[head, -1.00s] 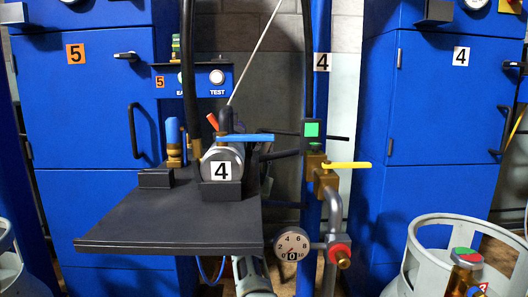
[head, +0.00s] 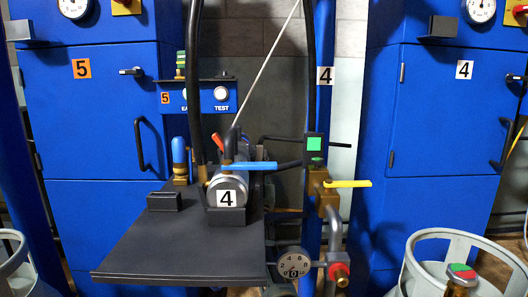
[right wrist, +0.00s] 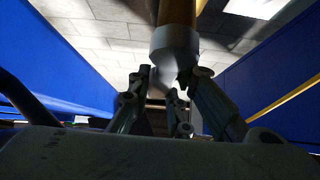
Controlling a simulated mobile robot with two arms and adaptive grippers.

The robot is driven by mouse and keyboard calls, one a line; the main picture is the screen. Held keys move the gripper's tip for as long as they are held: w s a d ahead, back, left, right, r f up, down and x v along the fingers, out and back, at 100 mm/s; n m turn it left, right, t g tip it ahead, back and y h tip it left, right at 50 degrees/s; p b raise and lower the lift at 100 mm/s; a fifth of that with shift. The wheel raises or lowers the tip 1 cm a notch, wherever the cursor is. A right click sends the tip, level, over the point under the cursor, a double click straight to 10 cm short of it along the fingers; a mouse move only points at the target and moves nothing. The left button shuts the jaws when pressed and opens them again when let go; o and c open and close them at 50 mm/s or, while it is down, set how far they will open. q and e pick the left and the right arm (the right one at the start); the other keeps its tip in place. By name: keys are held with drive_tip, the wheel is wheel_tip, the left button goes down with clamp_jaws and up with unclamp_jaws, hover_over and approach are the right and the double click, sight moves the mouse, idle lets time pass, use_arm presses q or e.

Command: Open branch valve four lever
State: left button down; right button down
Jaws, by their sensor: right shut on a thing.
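A yellow lever (head: 348,184) sticks out level to the right from a brass valve (head: 325,196) on the vertical blue post, beside a number 4 plate (head: 325,76). A grey pipe (head: 334,232) bends down from the valve. A blue lever (head: 250,166) lies level on the cylinder marked 4 and is free of any gripper. The yellow lever is also free. My right gripper (right wrist: 178,88) shows in the right wrist view, its fingers drawn together below a pale collar (right wrist: 175,45) with a brass-coloured piece above. What it holds is too dark to identify. My left gripper is out of view.
A dark platform (head: 180,250) stands in front of the valve on the left. A round gauge (head: 292,264) and a red-collared brass fitting (head: 338,272) sit below. Blue cabinets flank the gap, with a grey cylinder (head: 415,265) at the lower right.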

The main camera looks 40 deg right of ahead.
drive_tip(key=shift+w+a+n+t+y, duration=0.2)
drive_tip(key=shift+n+t+y, duration=0.2)
drive_tip(key=shift+n+y, duration=0.3)
drive_tip(key=c, duration=1.6)
unclamp_jaws()
drive_tip(key=shift+a, duration=0.1)
drive_tip(key=shift+s+f, duration=0.1)
drive_tip(key=v, duration=1.1)
drive_tip(key=shift+s+a+f, duration=0.1)
drive_tip(key=shift+a+f, duration=0.1)
drive_tip(key=shift+f, duration=0.15)
